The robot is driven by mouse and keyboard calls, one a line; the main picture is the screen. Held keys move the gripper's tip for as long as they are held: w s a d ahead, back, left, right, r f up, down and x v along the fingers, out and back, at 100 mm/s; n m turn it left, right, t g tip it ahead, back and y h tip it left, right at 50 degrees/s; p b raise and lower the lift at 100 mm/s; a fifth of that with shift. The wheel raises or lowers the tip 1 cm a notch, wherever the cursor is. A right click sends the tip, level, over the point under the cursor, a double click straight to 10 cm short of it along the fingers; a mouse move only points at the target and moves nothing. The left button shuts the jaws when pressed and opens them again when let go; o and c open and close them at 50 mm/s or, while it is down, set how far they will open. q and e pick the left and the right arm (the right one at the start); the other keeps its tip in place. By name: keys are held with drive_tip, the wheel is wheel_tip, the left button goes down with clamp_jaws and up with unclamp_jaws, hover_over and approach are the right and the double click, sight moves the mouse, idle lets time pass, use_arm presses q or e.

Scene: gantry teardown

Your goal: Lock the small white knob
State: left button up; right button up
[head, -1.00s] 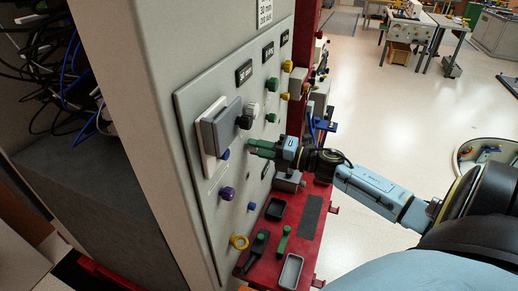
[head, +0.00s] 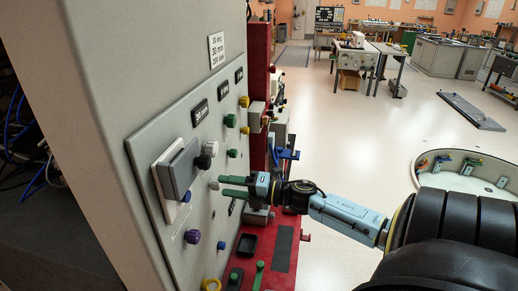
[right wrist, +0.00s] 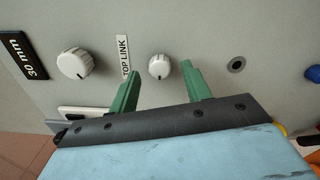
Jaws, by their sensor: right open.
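The small white knob (right wrist: 159,66) is round and ribbed and sits on the grey panel, right of the "TOP LINK" label (right wrist: 124,56) in the right wrist view. In the head view it is a small pale spot (head: 214,185) just beyond my fingertips. My right gripper (head: 223,187) is open, its green fingers pointing at the panel. In the right wrist view the right gripper's fingertips (right wrist: 160,75) stand apart, one to each side of the knob and slightly below it. I see no clear contact. My left gripper is not in view.
A larger white knob (right wrist: 74,63) sits to the left, near the "30 mm" label (right wrist: 24,55). A dark socket (right wrist: 236,65) is to the right. A grey block (head: 179,169), green knobs and a purple knob (head: 192,237) stick out. A red ledge (head: 283,270) lies below.

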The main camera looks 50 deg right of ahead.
drive_tip(key=v, duration=1.1)
drive_tip(key=shift+b, duration=0.35)
